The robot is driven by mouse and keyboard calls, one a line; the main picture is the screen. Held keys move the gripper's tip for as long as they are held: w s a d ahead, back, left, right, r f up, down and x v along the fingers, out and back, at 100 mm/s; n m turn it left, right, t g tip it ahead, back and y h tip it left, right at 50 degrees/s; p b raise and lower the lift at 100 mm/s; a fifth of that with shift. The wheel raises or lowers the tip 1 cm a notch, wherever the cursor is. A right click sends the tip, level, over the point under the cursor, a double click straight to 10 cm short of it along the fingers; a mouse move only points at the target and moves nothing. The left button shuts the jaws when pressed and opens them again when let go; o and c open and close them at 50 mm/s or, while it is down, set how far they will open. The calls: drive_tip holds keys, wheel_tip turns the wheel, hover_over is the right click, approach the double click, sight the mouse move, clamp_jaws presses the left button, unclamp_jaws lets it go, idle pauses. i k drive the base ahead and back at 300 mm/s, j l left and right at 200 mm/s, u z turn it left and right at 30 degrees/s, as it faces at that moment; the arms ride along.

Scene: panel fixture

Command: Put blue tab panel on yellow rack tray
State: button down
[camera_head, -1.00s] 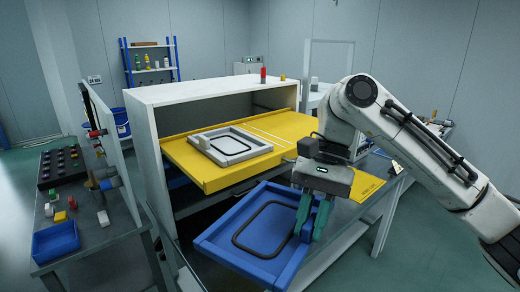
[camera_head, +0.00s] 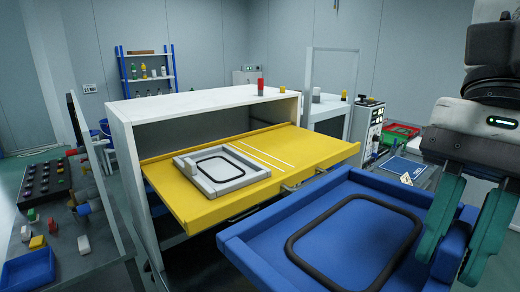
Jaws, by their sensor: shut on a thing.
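The blue tab panel (camera_head: 352,238) is a flat blue plate with raised edges and a black rounded-rectangle ring on its face. It is in the right foreground, off the tray and in front of it. My gripper (camera_head: 462,248) has its two teal fingers at the panel's right side and is shut on it. The exact grip point is partly hidden by the fingers. The yellow rack tray (camera_head: 300,148) sticks out of a white cabinet, left of and behind the panel. Its right part, with thin white lines, is bare.
A light grey panel (camera_head: 222,170) with a black ring lies on the left part of the yellow tray. The white cabinet (camera_head: 120,150) encloses the tray's back. A handle (camera_head: 298,185) projects at the tray's front. A side bench with small parts stands at left.

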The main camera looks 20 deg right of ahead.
sight(294, 144)
drive_tip(key=i+l, duration=1.05)
drive_tip(key=i, duration=0.3)
